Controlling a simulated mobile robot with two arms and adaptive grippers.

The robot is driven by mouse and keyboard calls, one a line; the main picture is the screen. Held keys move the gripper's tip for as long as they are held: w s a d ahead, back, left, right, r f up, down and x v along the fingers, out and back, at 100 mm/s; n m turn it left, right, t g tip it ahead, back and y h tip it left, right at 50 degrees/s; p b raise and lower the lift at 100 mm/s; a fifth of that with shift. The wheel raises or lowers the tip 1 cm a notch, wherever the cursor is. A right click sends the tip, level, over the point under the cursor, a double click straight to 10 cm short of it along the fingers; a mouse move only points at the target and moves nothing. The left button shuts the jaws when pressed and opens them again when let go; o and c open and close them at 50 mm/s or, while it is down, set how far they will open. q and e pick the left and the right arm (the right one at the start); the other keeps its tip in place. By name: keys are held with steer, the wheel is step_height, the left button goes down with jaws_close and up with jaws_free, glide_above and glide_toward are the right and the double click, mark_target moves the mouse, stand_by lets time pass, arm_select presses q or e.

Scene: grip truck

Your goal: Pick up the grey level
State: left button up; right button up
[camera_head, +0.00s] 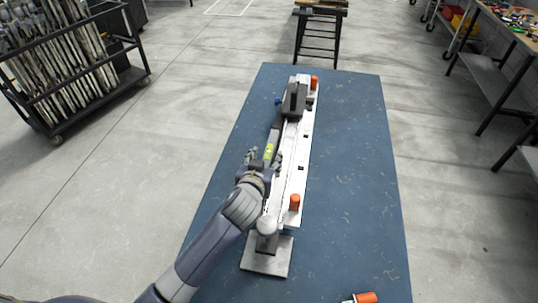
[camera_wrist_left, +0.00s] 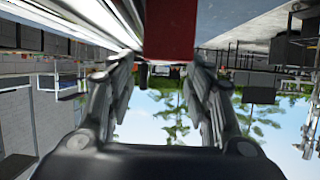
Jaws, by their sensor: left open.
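The grey level (camera_head: 274,137), a narrow bar with a yellow-green patch, lies along the left side of a long white rail (camera_head: 302,150) on the blue table. My left gripper (camera_head: 264,158) is open at its near end, with one finger on each side. In the left wrist view the two fingers (camera_wrist_left: 160,85) stand apart. A dark red surface (camera_wrist_left: 170,28) shows between and beyond them; I cannot tell which thing it is, or whether a finger touches the level. My right gripper is not in view.
The rail carries a dark block (camera_head: 293,101) and orange knobs (camera_head: 295,202). A grey plate (camera_head: 267,262) lies at its near end. The blue table (camera_head: 355,170) is clear to the right, apart from an orange-ended object (camera_head: 364,298) at the front edge. A black rack (camera_head: 75,70) stands left.

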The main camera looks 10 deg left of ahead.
mark_target(268, 153)
arm_select(q)
steer(key=x, duration=0.3)
steer(key=shift+w+a+f, duration=0.1)
steer(key=shift+w, duration=0.1)
steer(key=shift+w+f, duration=0.2)
steer(key=shift+w, duration=0.15)
steer(key=shift+c, duration=0.4)
steer(key=c, duration=0.9)
jaws_close()
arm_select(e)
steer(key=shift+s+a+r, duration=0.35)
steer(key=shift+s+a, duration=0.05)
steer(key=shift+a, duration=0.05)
